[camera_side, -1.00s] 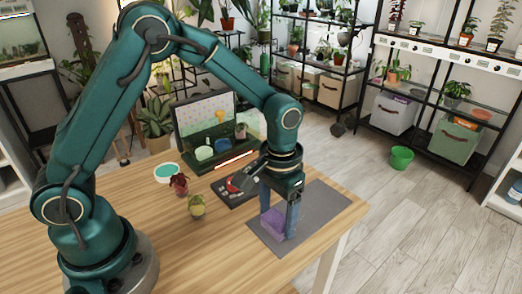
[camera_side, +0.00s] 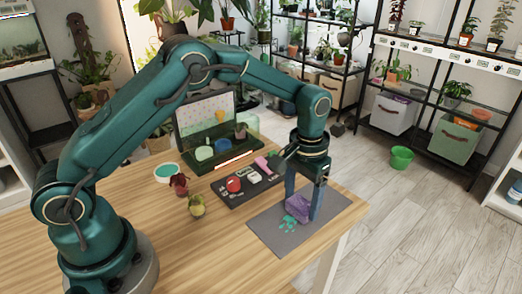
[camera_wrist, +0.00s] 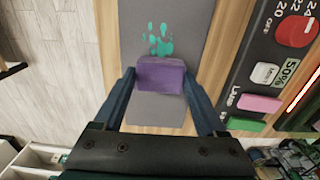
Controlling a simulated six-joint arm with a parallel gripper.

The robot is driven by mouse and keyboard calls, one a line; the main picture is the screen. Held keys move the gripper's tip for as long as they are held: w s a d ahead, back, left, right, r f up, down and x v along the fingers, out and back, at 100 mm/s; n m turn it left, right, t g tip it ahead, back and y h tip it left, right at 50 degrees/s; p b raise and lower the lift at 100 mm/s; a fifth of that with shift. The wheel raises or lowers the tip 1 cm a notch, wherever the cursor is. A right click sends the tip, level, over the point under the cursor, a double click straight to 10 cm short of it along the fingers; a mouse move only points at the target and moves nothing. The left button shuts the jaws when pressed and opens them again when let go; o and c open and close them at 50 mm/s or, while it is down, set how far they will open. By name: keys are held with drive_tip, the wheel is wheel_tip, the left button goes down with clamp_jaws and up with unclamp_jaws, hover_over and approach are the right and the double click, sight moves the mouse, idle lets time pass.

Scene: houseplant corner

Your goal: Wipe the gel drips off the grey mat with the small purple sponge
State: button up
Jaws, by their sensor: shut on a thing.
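The small purple sponge (camera_side: 298,208) is between the fingers of my gripper (camera_side: 301,207), which is shut on it. In the wrist view the sponge (camera_wrist: 160,76) spans between the two fingertips (camera_wrist: 160,82). The sponge is at or just above the grey mat (camera_side: 270,235); I cannot tell whether it touches. The teal gel drips (camera_side: 287,223) lie on the mat just in front and left of the sponge. In the wrist view the drips (camera_wrist: 160,40) show just beyond the sponge's far edge.
A black control panel (camera_side: 232,199) with a red knob (camera_wrist: 297,31) and buttons lies beside the mat. A teal-topped dish (camera_side: 168,172) and small potted plants (camera_side: 196,205) stand to the left. An open case (camera_side: 180,140) is behind. The mat's front part is clear.

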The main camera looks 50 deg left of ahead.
drive_tip(key=shift+s, duration=3.5)
drive_tip(key=shift+s+r, duration=0.1)
drive_tip(key=shift+r, duration=0.1)
wheel_tip(320, 180, up, 8)
drive_tip(key=shift+f, duration=0.15)
drive_tip(key=shift+f, duration=0.1)
